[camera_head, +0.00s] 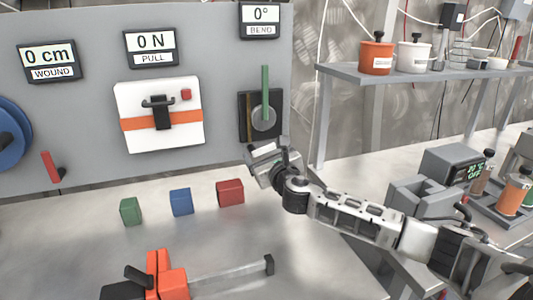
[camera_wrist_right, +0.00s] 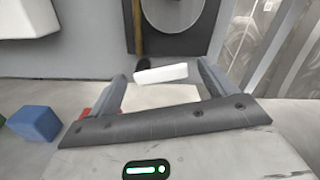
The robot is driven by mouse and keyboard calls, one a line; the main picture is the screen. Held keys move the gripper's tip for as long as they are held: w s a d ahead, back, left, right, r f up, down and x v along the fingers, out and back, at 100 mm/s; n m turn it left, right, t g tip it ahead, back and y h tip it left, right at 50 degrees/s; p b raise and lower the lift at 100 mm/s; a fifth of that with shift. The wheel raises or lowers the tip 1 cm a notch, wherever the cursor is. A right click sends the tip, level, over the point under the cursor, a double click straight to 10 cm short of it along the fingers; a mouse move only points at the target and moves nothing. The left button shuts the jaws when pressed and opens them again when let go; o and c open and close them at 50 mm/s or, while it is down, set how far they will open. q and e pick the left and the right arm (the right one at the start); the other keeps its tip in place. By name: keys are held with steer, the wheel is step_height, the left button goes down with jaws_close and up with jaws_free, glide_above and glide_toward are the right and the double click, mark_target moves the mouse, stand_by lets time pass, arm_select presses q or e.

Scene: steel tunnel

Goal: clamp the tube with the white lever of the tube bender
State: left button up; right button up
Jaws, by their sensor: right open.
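The tube bender (camera_head: 246,128) is a dark plate on the grey panel, with a grey round disc (camera_head: 264,117) and an upright green lever (camera_head: 265,85). A thin brass-coloured tube (camera_wrist_right: 137,32) stands upright along its left side in the right wrist view. The white lever (camera_wrist_right: 162,75) lies nearly level below the plate, its left end at a dark pivot. My right gripper (camera_wrist_right: 160,88) is open just below the bender, with the white lever between its two fingers; contact cannot be told. In the head view the right gripper (camera_head: 262,153) hides most of that lever. My left gripper is out of view.
Green (camera_head: 131,211), blue (camera_head: 181,202) and red (camera_head: 230,193) blocks lie on the table left of my right gripper. An orange clamp-like tool (camera_head: 165,275) lies at the front. A shelf (camera_head: 345,74) with pots stands right. The panel also carries a white box (camera_head: 180,95).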

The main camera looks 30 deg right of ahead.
steer(key=shift+c, duration=0.3)
steer(key=c, duration=0.9)
steer(key=shift+o, duration=0.2)
steer(key=shift+d+f+m+p, duration=0.1)
steer(key=shift+f+m+p, duration=0.1)
steer(key=shift+m, duration=0.65)
steer(key=shift+d+f+m+p, duration=0.1)
steer(key=shift+f+m, duration=0.05)
steer(key=shift+m, duration=0.7)
steer(key=o, duration=0.9)
steer(key=shift+s+a, duration=0.1)
steer(key=shift+s, duration=0.05)
steer(key=shift+b+v, duration=0.45)
steer(key=shift+v, duration=7.4)
